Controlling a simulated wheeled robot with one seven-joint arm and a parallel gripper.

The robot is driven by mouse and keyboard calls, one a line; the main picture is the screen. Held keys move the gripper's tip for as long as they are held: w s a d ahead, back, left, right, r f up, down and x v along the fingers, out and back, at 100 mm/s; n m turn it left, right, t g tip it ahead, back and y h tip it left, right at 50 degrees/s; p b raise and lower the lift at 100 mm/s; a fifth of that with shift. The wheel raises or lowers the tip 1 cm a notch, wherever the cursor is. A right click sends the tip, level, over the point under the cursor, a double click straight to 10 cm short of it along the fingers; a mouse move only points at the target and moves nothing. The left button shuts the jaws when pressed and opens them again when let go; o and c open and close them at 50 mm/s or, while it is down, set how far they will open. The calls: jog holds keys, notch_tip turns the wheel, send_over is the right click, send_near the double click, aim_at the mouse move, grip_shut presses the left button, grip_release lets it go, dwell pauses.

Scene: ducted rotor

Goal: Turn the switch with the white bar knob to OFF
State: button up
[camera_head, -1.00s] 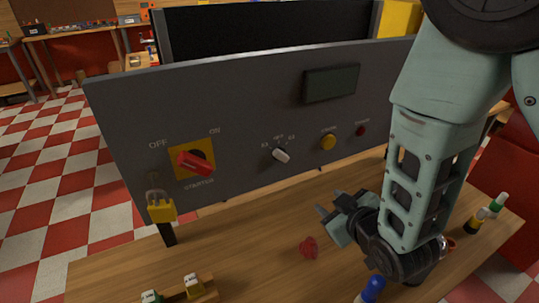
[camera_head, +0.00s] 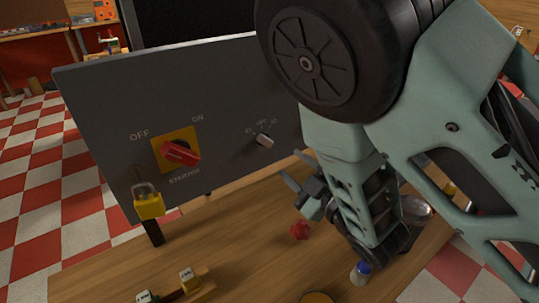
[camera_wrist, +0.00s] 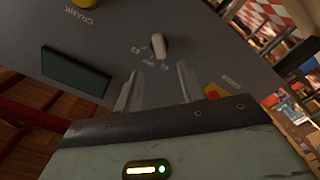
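The white bar knob (camera_head: 264,140) is on the grey panel (camera_head: 95,120), with OFF printed between two other small marks above it. In the head view its bar is tilted; I cannot tell which mark it points at. My gripper (camera_head: 292,167) is to the right of and slightly below the knob in that view, apart from it. In the wrist view the knob (camera_wrist: 158,46) lies beyond the fingertips, roughly in line with the gap between them. My gripper is open and empty (camera_wrist: 159,75).
A red starter switch (camera_head: 180,153) on a yellow plate and a yellow padlock (camera_head: 148,203) are at the panel's left. A red piece (camera_head: 300,230) and a blue-topped item (camera_head: 361,271) lie on the wooden table (camera_head: 235,250). My arm hides the panel's right part.

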aim_at(268, 143)
jog(key=b+x, duration=0.1)
jog(key=x, duration=0.7)
jog(key=shift+w+a+r, duration=0.1)
jog(key=shift+w+a, duration=0.1)
jog(key=shift+w, duration=0.15)
jog(key=shift+w+a, duration=0.35)
jog(key=shift+w, duration=0.15)
grip_shut()
